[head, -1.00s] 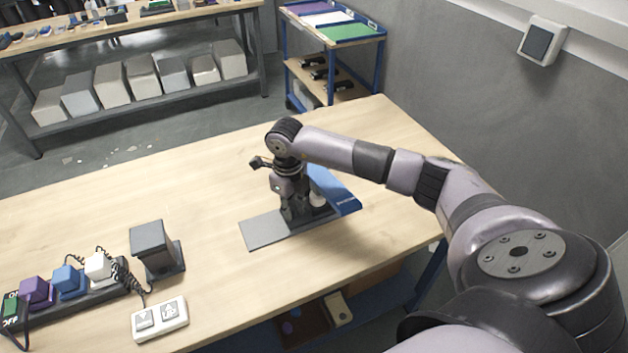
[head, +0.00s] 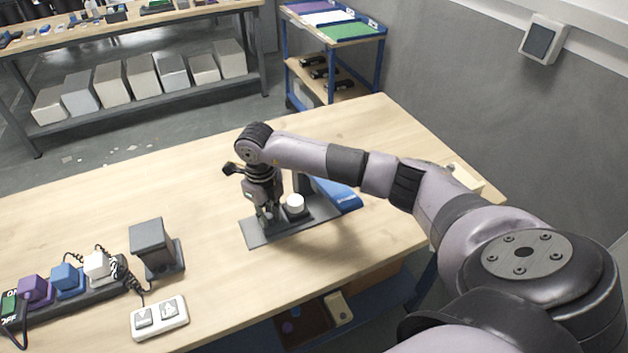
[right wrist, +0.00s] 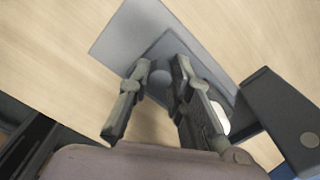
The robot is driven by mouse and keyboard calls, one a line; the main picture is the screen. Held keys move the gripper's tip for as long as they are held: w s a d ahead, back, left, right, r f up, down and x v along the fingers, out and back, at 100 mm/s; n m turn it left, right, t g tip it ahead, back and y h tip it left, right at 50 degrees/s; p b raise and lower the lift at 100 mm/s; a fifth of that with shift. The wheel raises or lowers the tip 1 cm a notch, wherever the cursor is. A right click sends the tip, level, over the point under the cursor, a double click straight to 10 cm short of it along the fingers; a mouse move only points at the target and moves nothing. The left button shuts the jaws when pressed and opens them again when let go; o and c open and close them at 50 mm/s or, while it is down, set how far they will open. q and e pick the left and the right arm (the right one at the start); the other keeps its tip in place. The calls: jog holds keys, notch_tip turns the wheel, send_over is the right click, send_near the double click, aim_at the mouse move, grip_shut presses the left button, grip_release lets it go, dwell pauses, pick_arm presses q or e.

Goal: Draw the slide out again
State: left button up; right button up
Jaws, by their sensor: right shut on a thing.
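The dark grey slide (head: 316,212) lies on a flat grey base plate (head: 262,238) on the workbench. A white cylinder (head: 295,203) stands upright on the slide; part of it shows in the right wrist view (right wrist: 221,117). A blue part with a dark post (head: 340,194) is at the right end of the plate. My right gripper (head: 265,213) is over the slide's left end, pointing down. My left gripper is out of view.
A dark block-shaped stand (head: 152,247) is left of the plate. A white two-button box (head: 160,318) and a power strip with coloured plugs (head: 68,305) are at front left. The bench between stand and plate is clear.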

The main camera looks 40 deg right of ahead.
jog(key=shift+w+a, duration=0.25)
jog(key=shift+a, duration=0.55)
jog(key=shift+w+a, duration=0.2)
jog(key=shift+a, duration=0.55)
jog(key=o, duration=0.9)
jog(key=shift+d, duration=0.1)
jog(key=shift+c, duration=0.2)
jog(key=shift+r, duration=0.1)
notch_tip(320, 180, up, 6)
jog(key=p, duration=0.3)
jog(key=shift+s, duration=0.1)
